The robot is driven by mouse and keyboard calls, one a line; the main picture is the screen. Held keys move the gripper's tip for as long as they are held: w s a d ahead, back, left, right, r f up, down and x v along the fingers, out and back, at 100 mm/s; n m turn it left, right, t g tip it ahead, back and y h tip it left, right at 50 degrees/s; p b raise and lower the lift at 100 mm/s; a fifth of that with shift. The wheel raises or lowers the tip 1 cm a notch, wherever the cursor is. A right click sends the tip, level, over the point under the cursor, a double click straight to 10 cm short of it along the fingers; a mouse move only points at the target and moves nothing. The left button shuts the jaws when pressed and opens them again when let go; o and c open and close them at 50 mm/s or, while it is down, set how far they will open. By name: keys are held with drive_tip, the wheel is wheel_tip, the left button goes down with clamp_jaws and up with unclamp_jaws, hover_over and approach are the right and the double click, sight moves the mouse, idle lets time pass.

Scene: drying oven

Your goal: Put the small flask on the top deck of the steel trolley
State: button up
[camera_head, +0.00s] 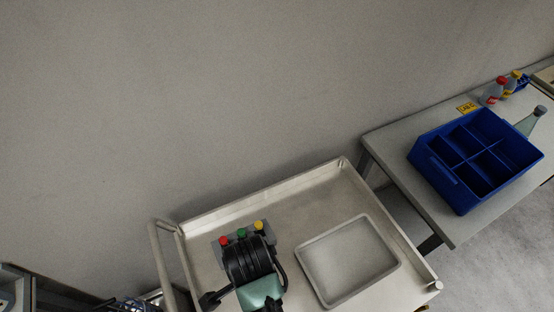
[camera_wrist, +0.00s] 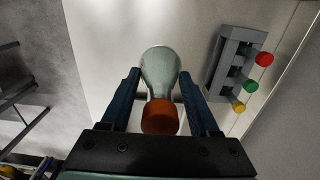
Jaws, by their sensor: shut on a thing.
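The small flask (camera_wrist: 160,68) is pale, clear glass with an orange-red stopper (camera_wrist: 160,118). In the wrist view it sits between the two dark blue fingers of my gripper (camera_wrist: 160,82), which is shut on it. The stopper end is toward the camera. The steel trolley (camera_head: 300,187) fills the lower middle of the head view, its top deck rimmed. My arm reaches over the left part of this deck and hides the flask there. I cannot tell whether the flask's base touches the deck.
A grey rack (camera_wrist: 236,60) with red, green and yellow caps stands on the deck beside my gripper. A shallow grey tray (camera_head: 393,262) lies on the right of the deck. Bare deck shows behind it. A table at right holds a blue divided crate (camera_head: 430,152) and bottles (camera_head: 493,95).

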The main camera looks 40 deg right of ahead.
drive_tip(key=f, duration=0.4)
drive_tip(key=shift+s+f, duration=0.3)
drive_tip(key=shift+f, duration=0.1)
drive_tip(key=shift+w+f, duration=0.15)
drive_tip(key=shift+f, duration=2.4)
drive_tip(key=o, duration=1.4)
drive_tip(key=shift+f, duration=0.1)
